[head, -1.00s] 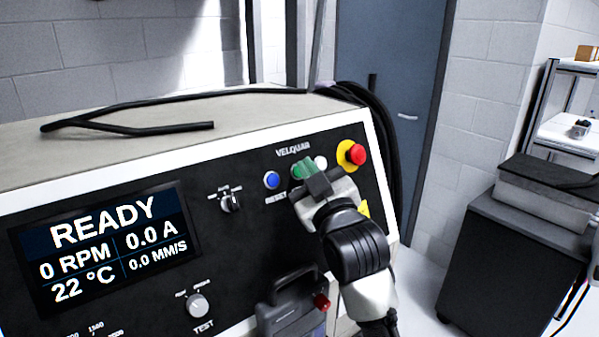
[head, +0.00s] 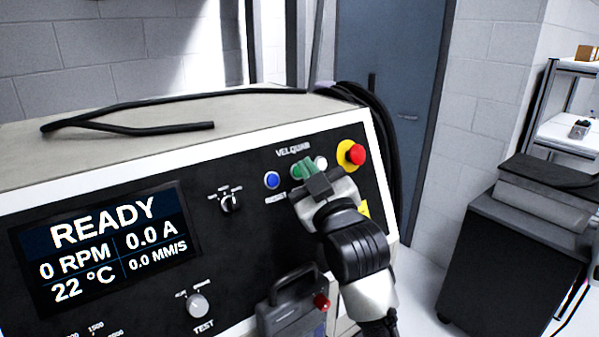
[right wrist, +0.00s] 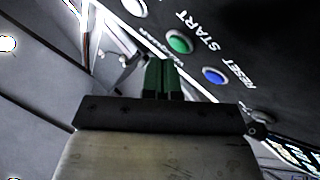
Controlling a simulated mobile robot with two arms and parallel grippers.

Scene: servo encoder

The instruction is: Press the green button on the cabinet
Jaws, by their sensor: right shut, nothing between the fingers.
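The dark cabinet panel (head: 130,178) carries the green button (head: 295,172), which my right gripper partly covers in the head view. In the right wrist view the green button (right wrist: 179,41) shows whole, with the word START beside it. My right gripper (head: 307,167) has green fingertips that are shut and empty. In the right wrist view the fingertips (right wrist: 161,62) lie just below and left of the button in the picture. I cannot tell whether they touch the panel. My left gripper is not in view.
A blue button (head: 272,180) sits left of the green one, a white button (head: 321,162) to its right. A red emergency button (head: 356,154) on a yellow base is further right. A black cable (head: 180,98) lies on the cabinet top.

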